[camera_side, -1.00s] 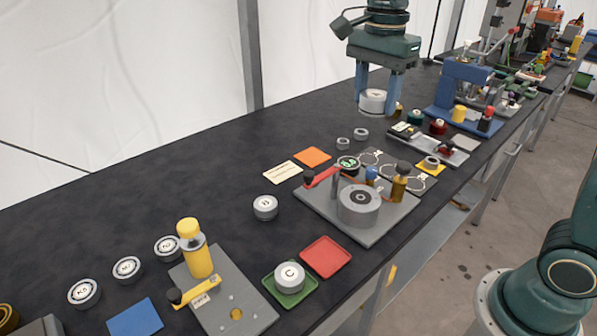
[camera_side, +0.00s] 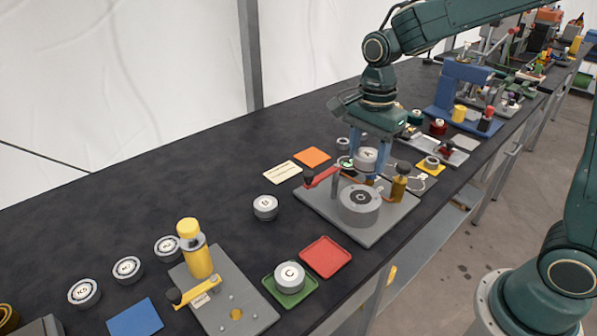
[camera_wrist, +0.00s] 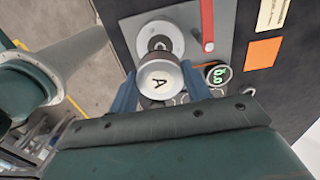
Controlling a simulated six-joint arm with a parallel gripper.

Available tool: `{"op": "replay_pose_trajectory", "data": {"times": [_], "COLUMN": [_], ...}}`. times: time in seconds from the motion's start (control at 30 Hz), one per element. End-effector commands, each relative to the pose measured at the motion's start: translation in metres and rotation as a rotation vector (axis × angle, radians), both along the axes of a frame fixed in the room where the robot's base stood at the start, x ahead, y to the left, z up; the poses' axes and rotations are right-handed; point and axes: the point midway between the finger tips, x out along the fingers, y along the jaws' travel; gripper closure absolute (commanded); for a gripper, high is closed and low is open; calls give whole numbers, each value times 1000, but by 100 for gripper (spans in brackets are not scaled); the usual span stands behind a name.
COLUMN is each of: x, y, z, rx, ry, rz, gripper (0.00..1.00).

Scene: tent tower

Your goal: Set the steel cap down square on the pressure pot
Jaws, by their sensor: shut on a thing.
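My gripper (camera_side: 368,166) is shut on a round steel cap (camera_side: 366,158) with an A on top. In the wrist view the cap (camera_wrist: 159,81) sits between the blue fingers. The pressure pot (camera_side: 359,205) is a grey steel cylinder with a dark ring at its centre, on a grey base plate (camera_side: 346,234). In the side view the cap is above and a little behind the pot, apart from it. In the wrist view the cap hides the near part of the pot (camera_wrist: 158,37).
A red lever (camera_side: 322,177) stands beside the pot on the plate. A brass post with a dark knob (camera_side: 399,184) stands on its right. A red tray (camera_side: 326,257) and a green tray with a cap marked C (camera_side: 289,277) lie in front. The left mid-table is mostly clear.

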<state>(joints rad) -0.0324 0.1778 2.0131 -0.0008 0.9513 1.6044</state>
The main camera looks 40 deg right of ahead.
Motion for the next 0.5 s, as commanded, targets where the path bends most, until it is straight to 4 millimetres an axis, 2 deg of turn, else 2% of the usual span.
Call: {"op": "replay_pose_trajectory", "data": {"times": [0.1,0.2,0.5], "x": [0,0,1], "y": [0,0,0], "z": [-19,-29,-35], "rx": [0,0,0], "ry": [2,2,-2], "rz": [0,0,0], "gripper": [83,83,83]}}
